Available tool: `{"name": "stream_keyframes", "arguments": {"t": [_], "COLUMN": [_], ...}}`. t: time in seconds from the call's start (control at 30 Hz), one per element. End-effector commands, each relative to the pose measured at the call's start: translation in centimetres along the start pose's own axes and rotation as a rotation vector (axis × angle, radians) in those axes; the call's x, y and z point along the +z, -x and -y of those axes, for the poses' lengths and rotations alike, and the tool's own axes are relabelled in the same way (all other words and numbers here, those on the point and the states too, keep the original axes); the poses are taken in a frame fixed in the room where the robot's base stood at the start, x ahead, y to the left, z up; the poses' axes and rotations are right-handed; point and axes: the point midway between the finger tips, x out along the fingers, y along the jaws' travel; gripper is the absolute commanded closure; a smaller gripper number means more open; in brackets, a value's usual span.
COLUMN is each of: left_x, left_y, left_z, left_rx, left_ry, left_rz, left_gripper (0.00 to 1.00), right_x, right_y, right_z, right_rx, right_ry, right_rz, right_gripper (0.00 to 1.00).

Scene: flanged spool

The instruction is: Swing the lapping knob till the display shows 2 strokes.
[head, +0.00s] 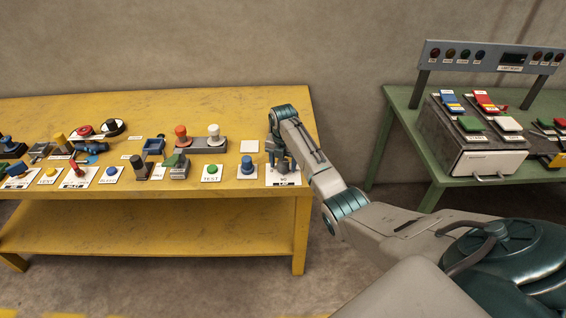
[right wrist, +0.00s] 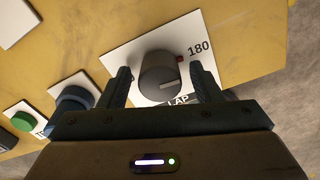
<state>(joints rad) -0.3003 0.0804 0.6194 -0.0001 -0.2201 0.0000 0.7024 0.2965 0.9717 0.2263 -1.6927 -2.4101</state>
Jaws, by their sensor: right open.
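The lapping knob (right wrist: 158,75) is a dark grey round knob on a white plate (right wrist: 125,52) in the right wrist view. The plate is lettered "LAP" and "180". A pale line marks the knob's top, and a small red mark lies beside it near "180". My right gripper (right wrist: 165,84) is open, with one finger on each side of the knob and visible gaps between. In the head view my right gripper (head: 281,160) is over the plate at the yellow bench's right end and partly hides the knob. My left gripper is out of view.
The yellow bench (head: 230,110) carries several controls left of my gripper, including a blue button (head: 247,165) close by and a green button (head: 211,169). A green table (head: 400,105) at right holds a grey box (head: 480,150) and a panel with a dark display (head: 513,59); no number is readable there.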

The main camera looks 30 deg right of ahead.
Motion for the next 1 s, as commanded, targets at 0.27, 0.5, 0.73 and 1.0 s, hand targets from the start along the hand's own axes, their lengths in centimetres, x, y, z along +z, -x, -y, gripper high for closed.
{"name": "stream_keyframes", "arguments": {"t": [0.27, 0.5, 0.73, 1.0], "left_x": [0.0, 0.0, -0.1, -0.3], "left_y": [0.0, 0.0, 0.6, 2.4], "left_z": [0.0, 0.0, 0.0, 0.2], "left_rx": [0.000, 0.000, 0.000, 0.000], "left_ry": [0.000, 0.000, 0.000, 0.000], "left_rz": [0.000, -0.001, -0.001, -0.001], "left_gripper": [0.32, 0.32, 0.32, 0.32], "right_x": [0.0, 0.0, 0.0, 0.0], "right_y": [0.0, 0.0, 0.2, 0.4], "right_z": [0.0, 0.0, 0.0, 0.0], "right_rx": [0.000, 0.000, 0.000, -0.001], "right_ry": [0.000, -0.002, -0.046, -0.217], "right_rz": [0.000, 0.000, 0.000, -0.001], "right_gripper": [0.63, 0.86, 0.86, 0.86]}}
